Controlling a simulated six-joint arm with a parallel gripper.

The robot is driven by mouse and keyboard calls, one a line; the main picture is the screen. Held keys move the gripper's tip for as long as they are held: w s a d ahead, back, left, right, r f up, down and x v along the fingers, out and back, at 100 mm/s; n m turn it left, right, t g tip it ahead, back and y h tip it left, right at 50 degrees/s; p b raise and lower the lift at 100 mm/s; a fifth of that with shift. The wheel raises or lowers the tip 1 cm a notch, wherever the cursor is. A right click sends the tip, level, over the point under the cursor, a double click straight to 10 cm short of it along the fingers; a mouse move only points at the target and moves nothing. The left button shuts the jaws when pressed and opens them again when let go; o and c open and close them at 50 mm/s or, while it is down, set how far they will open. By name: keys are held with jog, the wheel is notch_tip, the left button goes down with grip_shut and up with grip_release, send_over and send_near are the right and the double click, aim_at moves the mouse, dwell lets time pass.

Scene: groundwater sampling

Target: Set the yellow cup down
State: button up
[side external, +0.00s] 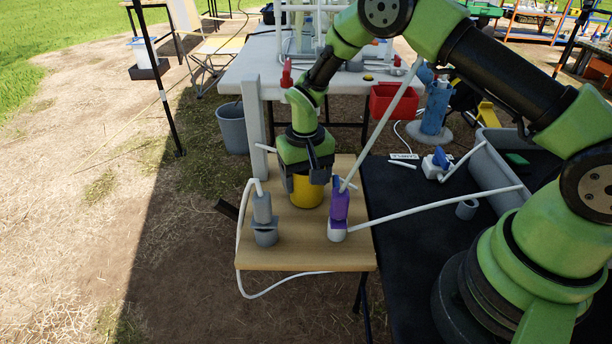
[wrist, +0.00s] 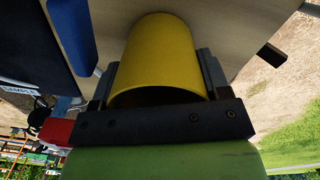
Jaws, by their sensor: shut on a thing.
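The yellow cup (side external: 307,192) is at the wooden table (side external: 300,258), between a grey fitting and a purple one. My gripper (side external: 307,180) is over it from above, with its fingers shut on the cup's sides. In the wrist view the yellow cup (wrist: 162,55) fills the space between the fingers of my gripper (wrist: 160,80). The cup looks upright, with its base at or very near the wood. I cannot tell whether it touches the wood.
A grey fitting (side external: 264,220) with a white hose stands left of the cup. A purple and white fitting (side external: 338,215) stands close on the right, with long pale rods. A black-topped table (side external: 400,215) adjoins on the right. The front of the wooden table is bare.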

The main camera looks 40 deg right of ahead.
jog(key=shift+f, duration=0.15)
jog(key=o, duration=0.9)
jog(key=s+r+t, duration=0.1)
jog(key=s+r, duration=0.1)
jog(key=r, duration=0.9)
jog(key=s+r+t, duration=0.1)
jog(key=s+r, duration=0.1)
jog(key=r, duration=0.8)
jog(key=s+r+t+y, duration=0.1)
jog(key=s+r, duration=0.3)
jog(key=s, duration=0.5)
jog(key=s+a+r+t+y, duration=0.1)
jog(key=s+r+t, duration=0.3)
jog(key=s, duration=0.5)
jog(key=shift+s+n, duration=0.3)
jog(key=shift+o, duration=0.5)
jog(key=shift+s+f, duration=0.15)
jog(key=shift+s, duration=0.15)
